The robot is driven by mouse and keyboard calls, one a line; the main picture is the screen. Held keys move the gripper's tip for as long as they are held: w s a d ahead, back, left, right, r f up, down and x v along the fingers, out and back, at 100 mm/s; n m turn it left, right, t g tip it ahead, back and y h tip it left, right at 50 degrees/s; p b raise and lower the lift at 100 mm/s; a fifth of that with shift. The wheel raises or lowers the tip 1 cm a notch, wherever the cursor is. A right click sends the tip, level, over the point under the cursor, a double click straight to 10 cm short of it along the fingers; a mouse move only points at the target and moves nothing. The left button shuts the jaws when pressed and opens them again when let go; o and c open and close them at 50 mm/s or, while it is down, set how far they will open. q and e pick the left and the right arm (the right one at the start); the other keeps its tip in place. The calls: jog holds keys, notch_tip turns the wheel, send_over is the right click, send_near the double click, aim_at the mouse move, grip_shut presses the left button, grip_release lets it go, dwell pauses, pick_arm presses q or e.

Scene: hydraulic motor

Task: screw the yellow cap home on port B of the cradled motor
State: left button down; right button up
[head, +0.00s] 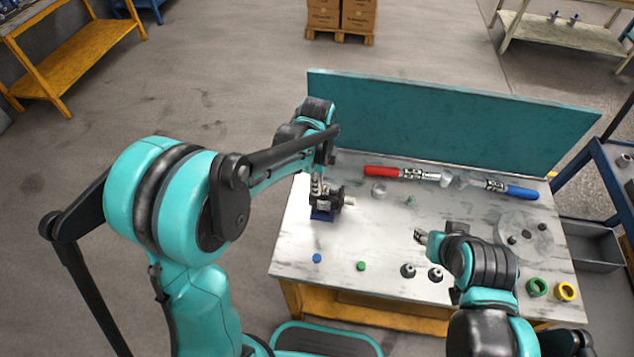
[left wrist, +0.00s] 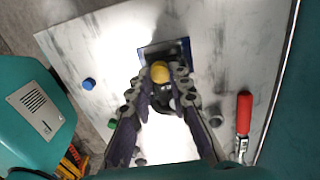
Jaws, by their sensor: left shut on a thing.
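The dark motor (head: 338,198) sits in a blue cradle (head: 322,215) on the left part of the bench; the cradle also shows in the left wrist view (left wrist: 184,48). My left gripper (head: 317,187) points down over the motor. In the left wrist view its fingers (left wrist: 160,80) are shut on the yellow cap (left wrist: 159,70). The cap is over the motor, but the fingers hide its lower side, so I cannot tell how it sits on port B. My right gripper (head: 421,237) is above the middle of the bench, away from the motor; its opening is too small to judge.
A blue cap (head: 317,258), a green cap (head: 361,266) and dark round fittings (head: 408,270) lie along the front. Red-handled (head: 382,172) and blue-handled (head: 521,192) tools lie at the back, before a teal panel (head: 450,125). Green (head: 537,287) and yellow (head: 565,291) rings lie front right.

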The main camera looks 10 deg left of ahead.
pick_arm(q)
jog(key=c, duration=1.6)
grip_release()
jog(key=shift+c, duration=0.2)
jog(key=shift+r, duration=0.15)
jog(key=shift+r+p, duration=1.35)
jog(key=shift+r, duration=0.3)
jog(key=shift+o, duration=0.3)
jog(key=o, duration=0.5)
